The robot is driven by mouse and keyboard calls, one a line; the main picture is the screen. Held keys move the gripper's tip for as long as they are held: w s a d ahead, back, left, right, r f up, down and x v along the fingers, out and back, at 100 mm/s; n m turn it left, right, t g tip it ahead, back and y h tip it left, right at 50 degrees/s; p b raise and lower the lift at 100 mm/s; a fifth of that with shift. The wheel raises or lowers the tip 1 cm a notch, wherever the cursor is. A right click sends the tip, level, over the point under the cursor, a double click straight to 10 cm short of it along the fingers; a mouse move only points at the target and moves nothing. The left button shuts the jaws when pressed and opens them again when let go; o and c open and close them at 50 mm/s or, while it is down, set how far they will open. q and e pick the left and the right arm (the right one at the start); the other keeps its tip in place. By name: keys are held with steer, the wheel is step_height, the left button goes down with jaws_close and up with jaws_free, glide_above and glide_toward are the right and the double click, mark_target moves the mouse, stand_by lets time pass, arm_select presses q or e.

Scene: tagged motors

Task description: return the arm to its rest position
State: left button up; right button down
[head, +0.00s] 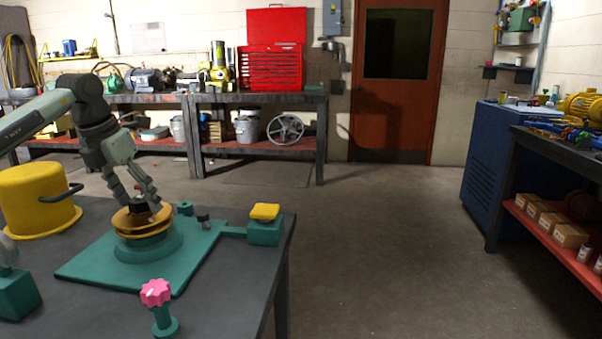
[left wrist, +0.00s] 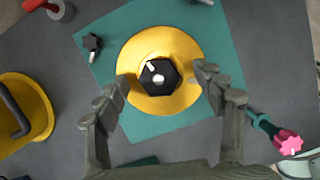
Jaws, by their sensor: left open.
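My left gripper (head: 146,203) is over the yellow disc (head: 141,222) on the round green base of the green plate (head: 88,268). In the left wrist view my left gripper (left wrist: 163,84) has its two fingers spread wide, one on each side of the black hex knob (left wrist: 158,77) at the middle of the yellow disc (left wrist: 152,43). I cannot tell whether the fingers touch the disc. My left arm (head: 85,110) reaches in from the left. My right gripper is in neither view.
A yellow pot-like cover (head: 38,205) stands on the table at the left. A pink knob (head: 155,292) on a green post stands at the front, and a yellow-topped green block (head: 264,222) lies near the table's right edge. The floor (head: 390,250) beyond is clear.

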arm_select(q)
steer(key=m, duration=0.3)
steer(key=shift+h, duration=0.4)
steer(key=m+g, duration=0.1)
steer(key=m, duration=0.2)
steer(key=shift+w+a+h, duration=0.1)
steer(key=shift+w+h, duration=0.05)
steer(key=shift+h, duration=0.25)
steer(key=m+p, duration=0.1)
steer(key=m, duration=0.2)
steer(key=m+g, duration=0.1)
steer(key=m, duration=0.2)
steer(key=shift+w+a+r+g+h+p, duration=0.1)
steer(key=shift+g+h+p, duration=0.2)
steer(key=shift+p, duration=0.05)
steer(key=n+t, duration=0.1)
steer(key=n, duration=0.3)
steer(key=shift+n, duration=0.3)
steer(key=n, duration=0.1)
steer(key=n+t+y, duration=0.1)
steer(key=n, duration=0.3)
steer(key=shift+s+y, duration=0.25)
steer(key=shift+y, duration=0.05)
steer(key=n, duration=0.2)
steer(key=shift+d+n+t+y, duration=0.2)
steer(key=shift+n+t+y, duration=0.1)
steer(key=shift+n+y, duration=0.1)
steer(key=shift+n+b, duration=0.6)
steer(key=shift+n, duration=0.1)
